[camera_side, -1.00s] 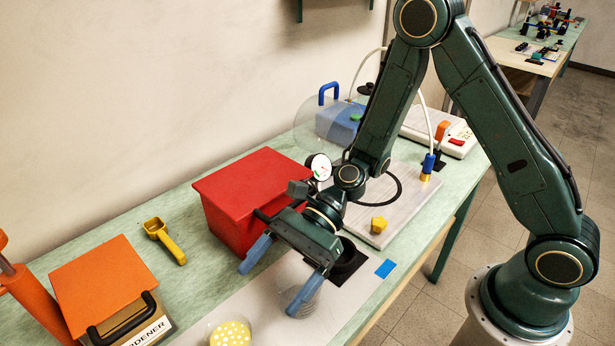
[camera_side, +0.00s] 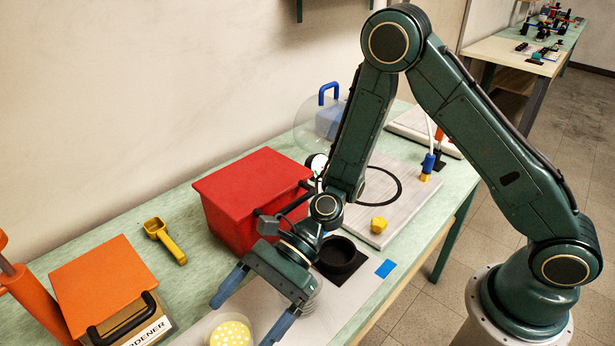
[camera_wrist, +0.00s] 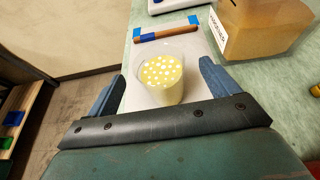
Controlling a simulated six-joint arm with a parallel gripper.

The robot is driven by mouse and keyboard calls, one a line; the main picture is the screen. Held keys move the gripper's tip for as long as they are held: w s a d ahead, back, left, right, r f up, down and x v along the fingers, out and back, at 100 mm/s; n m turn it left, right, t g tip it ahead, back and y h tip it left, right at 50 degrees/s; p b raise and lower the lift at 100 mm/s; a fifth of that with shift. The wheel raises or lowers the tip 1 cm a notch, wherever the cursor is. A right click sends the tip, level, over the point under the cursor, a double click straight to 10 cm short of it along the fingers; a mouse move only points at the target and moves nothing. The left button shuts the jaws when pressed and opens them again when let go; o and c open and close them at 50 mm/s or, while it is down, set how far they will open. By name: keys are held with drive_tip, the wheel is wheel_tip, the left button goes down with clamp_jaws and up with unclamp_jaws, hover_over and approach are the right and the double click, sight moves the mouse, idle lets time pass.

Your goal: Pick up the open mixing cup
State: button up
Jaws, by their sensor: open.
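A clear cup (camera_side: 215,322) with a yellow, white-spotted surface inside stands upright on the pale mat at the bottom of the side view. In the wrist view this cup (camera_wrist: 165,92) sits ahead of my gripper, between the lines of its two blue fingers. My gripper (camera_side: 240,323) is open and empty, with its fingers angled down toward the cup. I cannot tell whether either finger touches it. Another clear, ribbed cup or stack of cups (camera_side: 314,298) stands behind my gripper and is partly hidden by it.
A red box (camera_side: 250,195) stands behind my gripper. A black round holder (camera_side: 340,252) is to the right. A yellow scoop (camera_side: 165,238) and an orange-lidded hardener container (camera_side: 100,280) lie left. In the wrist view, a wooden-handled tool (camera_wrist: 166,33) lies beyond the cup.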

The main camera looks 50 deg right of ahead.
sight(229, 336)
drive_tip(key=shift+x, duration=2.1)
drive_tip(key=shift+d, duration=0.1)
drive_tip(key=c, duration=1.2)
drive_tip(key=shift+r, duration=0.15)
drive_tip(key=shift+c, duration=0.2)
wheel_tip(229, 336, up, 20)
